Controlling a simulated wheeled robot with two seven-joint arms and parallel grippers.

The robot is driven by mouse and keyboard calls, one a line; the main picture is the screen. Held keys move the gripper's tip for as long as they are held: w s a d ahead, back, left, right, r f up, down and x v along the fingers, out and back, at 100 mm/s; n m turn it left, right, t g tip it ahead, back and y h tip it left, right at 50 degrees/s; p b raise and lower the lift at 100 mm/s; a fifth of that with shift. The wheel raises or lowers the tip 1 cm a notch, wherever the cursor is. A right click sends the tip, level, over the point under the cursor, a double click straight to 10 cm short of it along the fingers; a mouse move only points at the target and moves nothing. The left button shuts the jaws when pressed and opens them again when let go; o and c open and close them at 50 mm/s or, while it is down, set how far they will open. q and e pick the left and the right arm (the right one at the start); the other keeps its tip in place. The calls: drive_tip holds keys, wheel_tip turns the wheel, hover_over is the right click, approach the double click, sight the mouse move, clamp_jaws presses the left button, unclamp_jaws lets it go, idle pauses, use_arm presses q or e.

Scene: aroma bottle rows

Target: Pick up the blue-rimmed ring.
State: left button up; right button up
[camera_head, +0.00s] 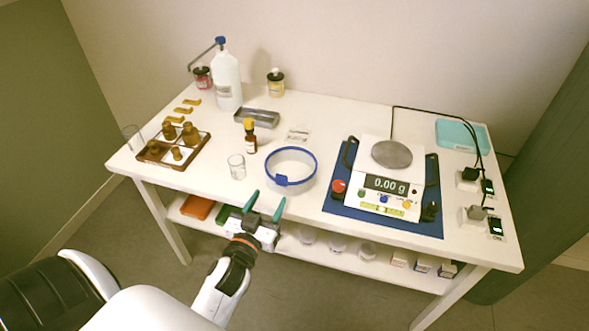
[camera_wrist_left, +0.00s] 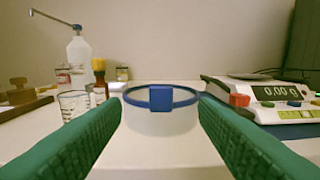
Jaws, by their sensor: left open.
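The blue-rimmed ring (camera_head: 291,167) stands on the white table near its front edge, left of the scale. It has a clear wall, a blue rim and a blue tab on its front side. In the left wrist view the blue-rimmed ring (camera_wrist_left: 160,99) is straight ahead, with its tab facing me. My left gripper (camera_head: 264,203) is open and empty just in front of the table edge, its green fingers pointing toward the ring. In the left wrist view the gripper's fingers (camera_wrist_left: 160,115) lie on either side of the ring, short of it. My right gripper is not seen.
A glass beaker (camera_head: 236,167) and a brown dropper bottle (camera_head: 250,137) stand left of the ring. A scale (camera_head: 386,180) on a blue mat (camera_head: 434,201) is to the right. A wooden rack (camera_head: 153,158) with brown weights sits at the left. The shelf below holds small items.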

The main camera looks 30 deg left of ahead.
sight(281, 178)
use_arm(q)
drive_tip(key=x, duration=0.4)
drive_tip(key=shift+w+a, duration=0.1)
drive_tip(key=shift+w, duration=0.45)
drive_tip(key=p+x, duration=0.1)
drive_tip(key=x, duration=0.3)
drive_tip(key=shift+w, duration=0.2)
drive_tip(key=shift+c, duration=0.4)
drive_tip(key=c, duration=1)
